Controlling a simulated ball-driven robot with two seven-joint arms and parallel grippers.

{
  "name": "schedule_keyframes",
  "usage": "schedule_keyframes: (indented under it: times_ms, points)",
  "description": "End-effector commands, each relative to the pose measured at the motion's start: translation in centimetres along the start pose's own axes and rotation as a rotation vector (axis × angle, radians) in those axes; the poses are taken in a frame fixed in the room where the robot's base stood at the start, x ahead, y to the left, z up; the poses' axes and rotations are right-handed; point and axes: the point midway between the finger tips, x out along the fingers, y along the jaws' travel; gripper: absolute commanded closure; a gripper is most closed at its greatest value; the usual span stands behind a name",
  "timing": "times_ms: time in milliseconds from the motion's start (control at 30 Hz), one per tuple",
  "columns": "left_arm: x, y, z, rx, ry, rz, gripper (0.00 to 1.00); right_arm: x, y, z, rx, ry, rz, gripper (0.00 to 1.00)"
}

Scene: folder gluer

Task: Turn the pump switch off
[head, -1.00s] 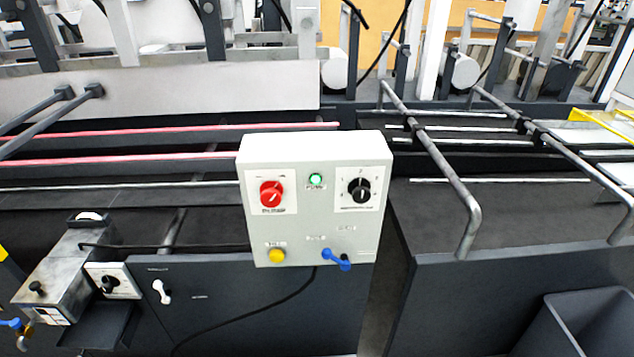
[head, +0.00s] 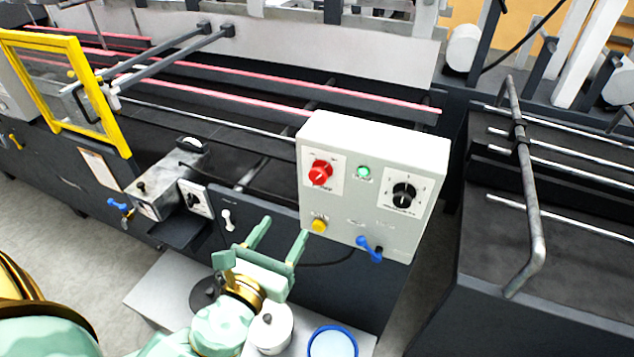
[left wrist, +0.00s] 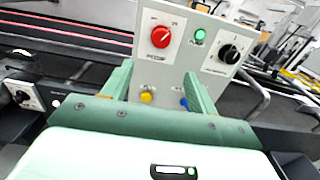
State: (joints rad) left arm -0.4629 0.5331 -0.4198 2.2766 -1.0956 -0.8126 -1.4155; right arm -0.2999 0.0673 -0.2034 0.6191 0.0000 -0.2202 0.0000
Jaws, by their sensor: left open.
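The red rotary pump switch (head: 320,172) is on the upper left of a pale control box (head: 375,222). It also shows in the left wrist view (left wrist: 161,37), with a white mark on its face that points to the upper right. A green lamp (head: 364,172) beside it looks lit. My left gripper (head: 281,232) is open and empty, below and in front of the box's lower left. In the left wrist view its two fingers (left wrist: 158,72) point at the box, with the red switch above and between them. My right gripper is not seen.
The box also carries a black knob (head: 404,195), a yellow button (head: 319,225) and a blue lever (head: 368,248). A metal unit (head: 165,178) with its own knob sits to the left. A bent rail (head: 527,190) stands to the right.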

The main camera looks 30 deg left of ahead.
Motion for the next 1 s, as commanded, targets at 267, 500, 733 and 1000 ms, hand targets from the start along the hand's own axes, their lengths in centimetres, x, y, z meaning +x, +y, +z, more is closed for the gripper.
schedule_keyframes:
  times_ms: [267, 500, 733, 1000]
  points:
    - [7.1, 0.0, 0.3, -0.003, -0.004, 0.001, 0.41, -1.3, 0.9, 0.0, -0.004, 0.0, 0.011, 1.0]
    - [12.1, 0.0, 0.1, -0.005, 0.0, 0.0, 0.41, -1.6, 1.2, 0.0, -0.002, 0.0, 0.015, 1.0]
    - [14.2, 0.0, 0.0, -0.005, 0.002, -0.001, 0.41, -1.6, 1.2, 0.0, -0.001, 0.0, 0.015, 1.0]
    - [14.3, 0.0, 0.0, -0.005, 0.002, -0.001, 0.41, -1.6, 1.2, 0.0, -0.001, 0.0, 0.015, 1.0]
